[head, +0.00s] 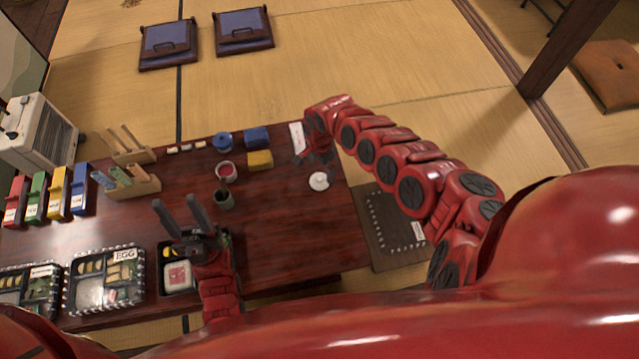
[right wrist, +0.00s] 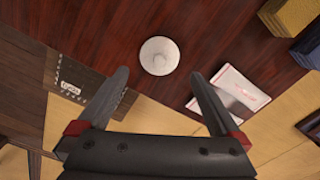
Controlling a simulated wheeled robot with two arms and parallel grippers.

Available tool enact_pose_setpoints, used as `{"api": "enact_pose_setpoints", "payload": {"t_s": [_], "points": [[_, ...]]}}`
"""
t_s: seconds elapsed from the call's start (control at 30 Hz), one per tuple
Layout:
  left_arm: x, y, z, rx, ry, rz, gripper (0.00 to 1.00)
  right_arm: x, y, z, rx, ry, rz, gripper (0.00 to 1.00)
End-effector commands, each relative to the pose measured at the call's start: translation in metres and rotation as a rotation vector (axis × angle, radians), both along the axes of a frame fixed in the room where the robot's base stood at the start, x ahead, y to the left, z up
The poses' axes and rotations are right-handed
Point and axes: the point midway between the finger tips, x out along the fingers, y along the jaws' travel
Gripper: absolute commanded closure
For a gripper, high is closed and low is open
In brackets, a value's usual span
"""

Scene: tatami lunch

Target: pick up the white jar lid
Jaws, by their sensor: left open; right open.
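The white jar lid (head: 318,181) lies on the dark red table (head: 290,225) near its right edge. It is round with a small knob on top. In the right wrist view the lid (right wrist: 159,56) lies beyond and between the spread fingers, not touching them. My right gripper (right wrist: 160,100) is open and empty. In the head view my right gripper (head: 316,150) hangs over the table just behind the lid, its fingers hard to make out. My left gripper (head: 181,212) is open and empty above the table's front, near a black bento box.
A grey cup (head: 223,199), a red-filled cup (head: 226,171), yellow block (head: 260,160) and blue block (head: 256,138) stand left of the lid. A white card (head: 297,138) lies behind it. Bento boxes (head: 105,279) fill the front left.

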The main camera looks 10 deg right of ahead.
Motion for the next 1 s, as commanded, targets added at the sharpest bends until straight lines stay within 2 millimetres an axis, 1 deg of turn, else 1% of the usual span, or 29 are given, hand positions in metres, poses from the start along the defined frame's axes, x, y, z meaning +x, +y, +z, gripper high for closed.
{"api": "enact_pose_setpoints", "payload": {"t_s": [0.03, 0.17, 0.27, 0.5, 0.6, 0.77, 0.87, 1.0], "points": [[0.0, 0.0, -0.005, 0.0, 0.0, 0.0, 0.5, -0.001, 0.001, -0.008, 0.0, 0.001, 0.0, 0.0], [0.0, 0.0, -0.006, 0.0, 0.0, 0.0, 0.5, -0.001, 0.0, -0.013, 0.0, 0.001, -0.001, 0.0], [0.0, 0.0, -0.012, 0.0, 0.0, 0.0, 0.5, -0.001, 0.001, -0.021, 0.001, 0.0, 0.0, 0.0], [0.0, 0.0, -0.038, 0.0, 0.0, 0.0, 0.5, -0.001, 0.002, -0.06, 0.0, -0.003, 0.0, 0.0], [0.0, 0.0, -0.039, 0.0, 0.0, 0.0, 0.5, -0.001, 0.0, -0.063, -0.001, -0.004, -0.002, 0.0], [0.0, 0.0, -0.037, 0.0, 0.0, 0.0, 0.5, -0.001, 0.0, -0.061, 0.0, -0.004, -0.002, 0.0], [0.0, 0.0, -0.037, 0.0, 0.0, 0.0, 0.5, -0.001, 0.001, -0.061, 0.0, -0.002, -0.002, 0.16], [0.0, 0.0, -0.037, 0.0, 0.0, 0.0, 0.5, -0.002, 0.001, -0.061, 0.0, -0.002, -0.002, 0.41]]}}
